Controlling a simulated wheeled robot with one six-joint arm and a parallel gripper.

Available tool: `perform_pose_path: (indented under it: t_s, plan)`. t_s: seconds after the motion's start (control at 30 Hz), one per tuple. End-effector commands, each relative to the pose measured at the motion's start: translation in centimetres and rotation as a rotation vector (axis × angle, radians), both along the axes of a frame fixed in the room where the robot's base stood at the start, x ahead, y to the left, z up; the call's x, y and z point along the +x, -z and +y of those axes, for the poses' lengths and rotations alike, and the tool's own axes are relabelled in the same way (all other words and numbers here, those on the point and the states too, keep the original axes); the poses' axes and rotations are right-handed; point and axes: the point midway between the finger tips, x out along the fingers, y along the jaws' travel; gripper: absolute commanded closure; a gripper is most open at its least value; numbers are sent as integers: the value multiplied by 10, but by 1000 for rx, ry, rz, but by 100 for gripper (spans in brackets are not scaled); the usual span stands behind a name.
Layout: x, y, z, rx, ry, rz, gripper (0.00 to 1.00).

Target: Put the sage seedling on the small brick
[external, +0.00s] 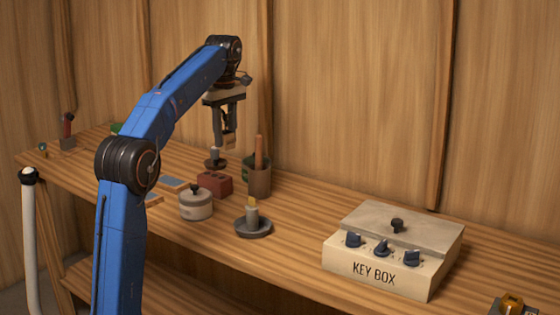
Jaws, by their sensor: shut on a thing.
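My gripper (229,138) points down above the back of the bench, behind and a little right of a small red-brown brick (214,184). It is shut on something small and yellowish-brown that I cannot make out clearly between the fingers. A dark round dish with a short grey stub (215,162) shows just below the fingers, above the brick in the picture. I cannot tell whether it touches the gripper or the brick. No plant is plain enough to name as the sage seedling. A dark green shape (247,168) shows partly behind a brown cup.
The brown cup (260,183) holds an upright orange stick. A lidded grey pot (196,205) and a dark dish with a yellow-topped stub (253,227) stand in front. The key box (375,272) is at right. Bench (300,212) is clear between dish and box.

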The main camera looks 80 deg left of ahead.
Motion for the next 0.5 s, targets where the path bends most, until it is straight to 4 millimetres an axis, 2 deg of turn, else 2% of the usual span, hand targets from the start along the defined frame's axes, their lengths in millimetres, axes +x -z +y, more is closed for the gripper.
perform_pose_path:
  t_s: [0.03,0.1,0.3,0.5]
  plan:
    - [-10,-1,11,1,-39,-1,90]
    - [-20,-2,21,1,-83,-1,90]
    - [-36,-2,35,0,-146,0,90]
    - [-38,25,35,-2,-152,1,90]
